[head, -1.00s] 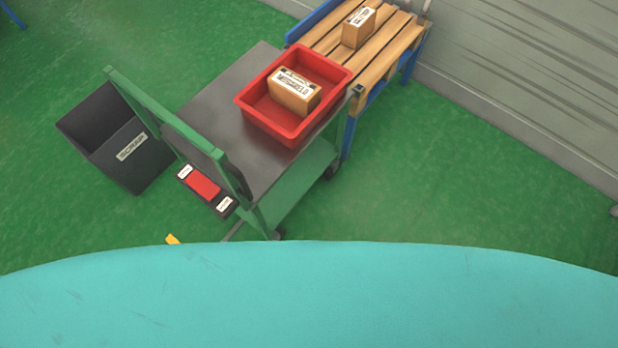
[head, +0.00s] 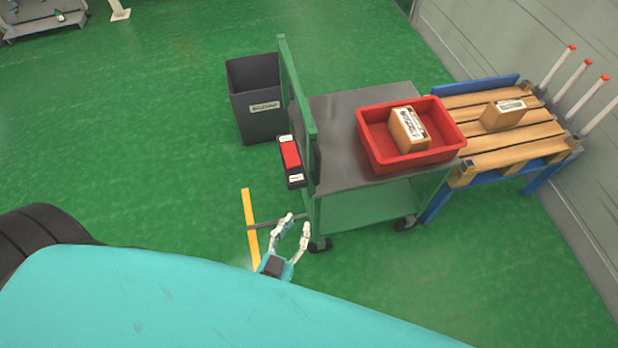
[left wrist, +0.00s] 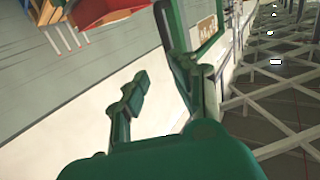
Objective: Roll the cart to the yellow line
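The cart has a green frame and a grey top (head: 338,125) and stands on the green floor in the middle of the head view. Its upright green handle frame (head: 300,95) is on its left side. The yellow line (head: 249,210) lies on the floor left of the cart, partly hidden below by my body. My left gripper (head: 297,222) is open and empty, near the cart's lower left corner and right of the line. In the left wrist view, its fingers (left wrist: 162,90) are spread, with green frame bars beyond. My right gripper is not in view.
A red bin (head: 375,155) holding a carton (head: 408,128) sits on the cart. A pallet stand (head: 515,140) with another carton (head: 503,115) adjoins the cart's right side. A dark scrap bin (head: 255,115) stands left of the handle. Floor at left is clear.

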